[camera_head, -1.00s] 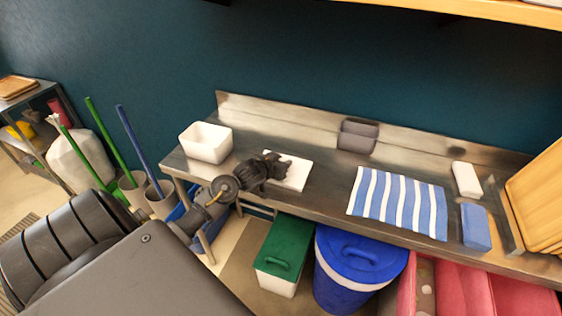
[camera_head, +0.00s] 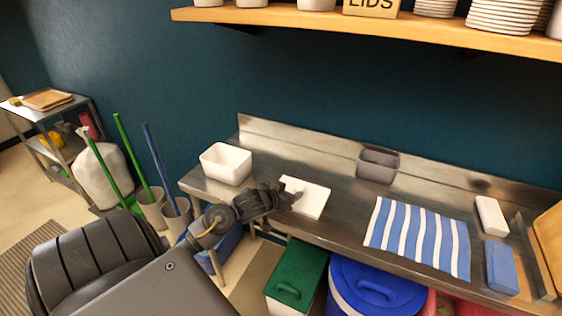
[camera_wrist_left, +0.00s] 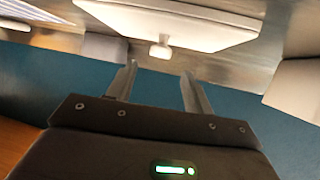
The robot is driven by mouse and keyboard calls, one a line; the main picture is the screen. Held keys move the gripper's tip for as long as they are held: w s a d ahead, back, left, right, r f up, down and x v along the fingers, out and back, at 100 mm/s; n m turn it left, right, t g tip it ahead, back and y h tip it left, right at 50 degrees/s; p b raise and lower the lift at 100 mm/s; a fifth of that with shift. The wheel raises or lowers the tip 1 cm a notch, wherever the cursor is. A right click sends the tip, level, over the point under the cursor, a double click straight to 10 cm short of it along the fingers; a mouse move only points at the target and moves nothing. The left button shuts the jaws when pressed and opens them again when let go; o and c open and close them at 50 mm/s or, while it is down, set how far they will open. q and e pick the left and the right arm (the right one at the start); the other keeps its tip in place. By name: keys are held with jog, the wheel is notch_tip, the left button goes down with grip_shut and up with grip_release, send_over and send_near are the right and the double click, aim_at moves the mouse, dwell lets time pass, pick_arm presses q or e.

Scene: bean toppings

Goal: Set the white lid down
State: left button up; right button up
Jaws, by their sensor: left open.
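The white lid (camera_head: 309,198) lies flat on the metal counter (camera_head: 345,225), between the white bin and the striped cloth in the head view. My left gripper (camera_head: 291,196) is at the lid's left side, open and empty. In the left wrist view, the lid (camera_wrist_left: 165,22) fills the top, with its small knob (camera_wrist_left: 160,51) pointing toward the gripper. The left gripper's fingers (camera_wrist_left: 158,70) are spread and apart from the knob. My right gripper is not in view.
A white open bin (camera_head: 227,163) stands left on the counter. A grey container (camera_head: 378,166) stands at the back. A striped cloth (camera_head: 417,238), a white block (camera_head: 491,216) and a blue block (camera_head: 501,267) lie right. A wooden shelf (camera_head: 400,28) hangs above.

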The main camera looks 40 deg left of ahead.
pick_arm(q)
jog(key=v, duration=0.5)
jog(key=shift+f, duration=0.1)
dwell(0.4)
jog(key=s+d+f+m+g+h, duration=0.1)
jog(key=s+d+f+g, duration=0.25)
jog(key=s+d, duration=0.35)
jog(key=s+d+f+m+g, duration=0.1)
jog(key=s+d+f+g, duration=0.2)
jog(key=s+d+f, duration=0.45)
jog(key=s+d+f+m+g+h, duration=0.1)
jog(key=s+d+f+m+g, duration=0.15)
jog(key=s+d, duration=0.45)
jog(key=s+a+f+g, duration=0.1)
jog(key=s+f, duration=0.1)
jog(key=f, duration=1.1)
jog(key=s+a+f, duration=0.1)
jog(key=s+f, duration=0.1)
jog(key=f, duration=1.1)
jog(key=s+a+f+g, duration=0.1)
jog(key=s+a+f, duration=0.2)
jog(key=s+f, duration=1.3)
jog(key=shift+f+g+b, duration=0.15)
jog(key=shift+g+b, duration=0.15)
jog(key=shift+b, duration=0.05)
